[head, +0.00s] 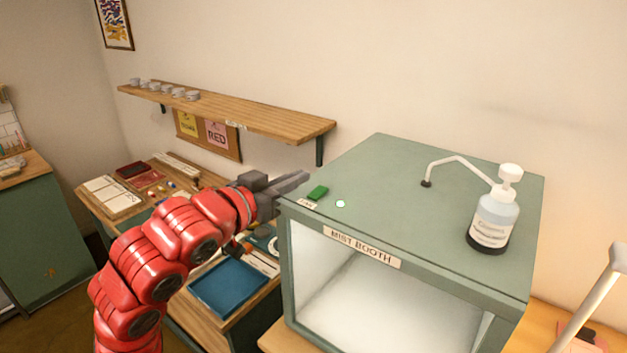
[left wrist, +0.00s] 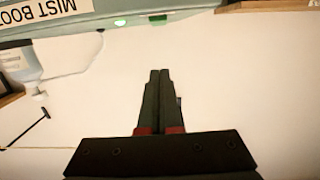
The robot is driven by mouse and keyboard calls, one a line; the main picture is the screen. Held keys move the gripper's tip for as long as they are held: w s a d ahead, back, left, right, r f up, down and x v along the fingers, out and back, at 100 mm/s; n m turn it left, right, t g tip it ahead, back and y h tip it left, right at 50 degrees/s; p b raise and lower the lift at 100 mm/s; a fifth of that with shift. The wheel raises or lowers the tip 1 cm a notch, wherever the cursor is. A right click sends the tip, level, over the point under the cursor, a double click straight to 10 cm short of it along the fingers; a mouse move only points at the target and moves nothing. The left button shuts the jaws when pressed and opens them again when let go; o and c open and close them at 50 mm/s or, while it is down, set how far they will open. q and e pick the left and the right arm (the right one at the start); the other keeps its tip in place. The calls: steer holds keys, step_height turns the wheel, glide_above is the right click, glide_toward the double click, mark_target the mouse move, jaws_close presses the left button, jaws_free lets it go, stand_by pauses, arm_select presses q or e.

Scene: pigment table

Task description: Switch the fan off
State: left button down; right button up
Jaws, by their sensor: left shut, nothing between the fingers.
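The mist booth (head: 360,160) is a grey-green box with an open, lit front. On its top, at the near left corner, is a green switch (head: 318,193) beside a small label (head: 307,204) that seems to read FAN. A round green light (head: 340,203) glows to its right; it also shows in the left wrist view (left wrist: 120,22). My left gripper (head: 306,177) is shut and empty, its tips close to the switch at the booth's left edge. I cannot tell if they touch it. My right gripper is not in view.
A pump bottle (head: 494,220) stands on the booth's right side, near a bent white tube (head: 460,158). A wooden shelf (head: 230,112) with small cups is on the wall behind. A lower bench (head: 130,215) with a blue tray (head: 230,286) lies left of the booth.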

mark_target(313, 196)
arm_select(q)
steer(key=p+x, duration=0.2)
steer(key=x, duration=0.3)
steer(key=shift+w+d+r, duration=0.15)
steer(key=shift+w, duration=0.05)
steer(key=shift+f+p, duration=0.4)
steer(key=shift+f, duration=0.4)
steer(key=shift+f+p, duration=0.6)
steer(key=shift+f, duration=0.75)
